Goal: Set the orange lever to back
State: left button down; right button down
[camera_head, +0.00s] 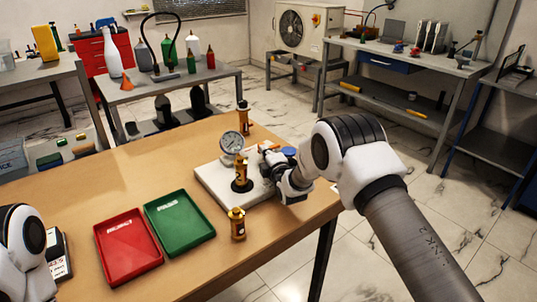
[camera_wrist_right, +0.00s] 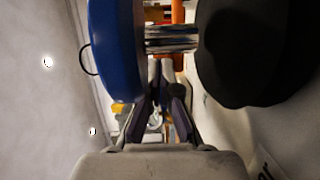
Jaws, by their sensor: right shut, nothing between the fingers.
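The gauge rig has a pale base plate (camera_head: 210,181) on the wooden table, with a round dial gauge (camera_head: 232,142) and a brass cylinder (camera_head: 241,172) on a black foot. My right gripper (camera_head: 268,160) is low over the rig, just right of the gauge. In the right wrist view its fingers (camera_wrist_right: 165,100) are shut and empty. A blue round part (camera_wrist_right: 115,50) and a dark round part (camera_wrist_right: 255,50) loom close beyond them, with a shiny metal rod (camera_wrist_right: 171,39) between. An orange-red piece (camera_wrist_right: 178,14) shows behind the rod; I cannot tell if it is the orange lever or which way it points.
A red tray (camera_head: 129,246) and a green tray (camera_head: 179,222) lie left of the rig. One loose brass cylinder (camera_head: 237,224) stands in front of the plate, another (camera_head: 244,115) behind it. My left arm shows at the lower left.

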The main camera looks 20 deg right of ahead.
jog(key=shift+w+a+f+m+h+b, duration=0.15)
jog(key=shift+w+a+m+h+b, duration=0.25)
jog(key=shift+h, duration=0.4)
jog(key=shift+w, duration=0.1)
jog(key=shift+w+a+b, duration=0.15)
jog(key=shift+w+b, duration=0.15)
jog(key=shift+b, duration=0.1)
jog(key=shift+w+a, duration=0.25)
jog(key=shift+w, duration=0.15)
jog(key=shift+s, duration=0.1)
jog(key=s, duration=1.1)
jog(key=shift+s+a+r, duration=0.35)
jog(key=shift+s+r, duration=0.05)
